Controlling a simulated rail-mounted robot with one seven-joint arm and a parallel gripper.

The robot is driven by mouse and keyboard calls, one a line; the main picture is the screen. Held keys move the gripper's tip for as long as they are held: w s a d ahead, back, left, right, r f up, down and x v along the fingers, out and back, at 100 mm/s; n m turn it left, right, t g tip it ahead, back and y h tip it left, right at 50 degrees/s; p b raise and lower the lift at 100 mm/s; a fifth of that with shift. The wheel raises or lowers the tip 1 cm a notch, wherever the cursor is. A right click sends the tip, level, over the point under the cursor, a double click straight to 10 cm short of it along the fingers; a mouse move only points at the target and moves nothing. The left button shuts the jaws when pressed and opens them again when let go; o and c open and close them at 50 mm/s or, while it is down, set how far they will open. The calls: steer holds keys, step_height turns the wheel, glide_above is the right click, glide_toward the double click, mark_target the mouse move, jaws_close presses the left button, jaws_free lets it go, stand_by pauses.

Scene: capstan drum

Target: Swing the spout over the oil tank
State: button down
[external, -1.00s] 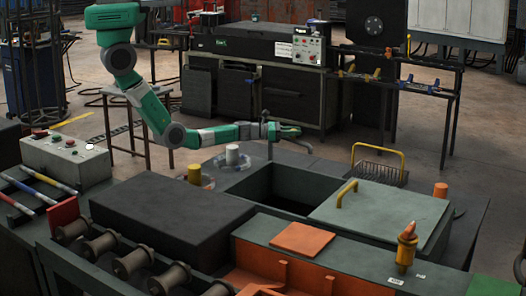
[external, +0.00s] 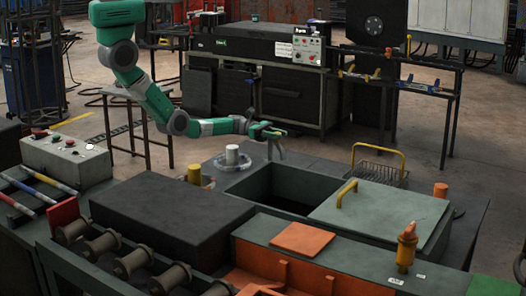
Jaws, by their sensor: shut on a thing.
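My gripper (external: 264,131) is at the end of my green and grey arm, above the back edge of the dark tank opening. It is shut on a small slim grey part, which looks like the spout (external: 280,150). The spout's end points down and toward the viewer, near the tank's back rim. The gripper partly hides the spout, and its exact grip is too small to tell. The oil tank (external: 236,187) looks like the dark rectangular opening in the grey-green deck, in front of the gripper. A pale green lid (external: 385,210) with a yellow handle lies to its right.
A wire basket (external: 379,170) with a yellow handle stands behind the lid. A dark block (external: 170,215) lies front left.

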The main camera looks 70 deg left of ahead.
stand_by(0.4)
steer(key=c, duration=1.1)
jaws_free()
steer(key=shift+s, duration=0.1)
steer(key=shift+s+a+r, duration=0.1)
steer(key=shift+s+a, duration=0.05)
steer(key=shift+a, duration=0.15)
steer(key=p+v, duration=0.2)
steer(key=v, duration=0.5)
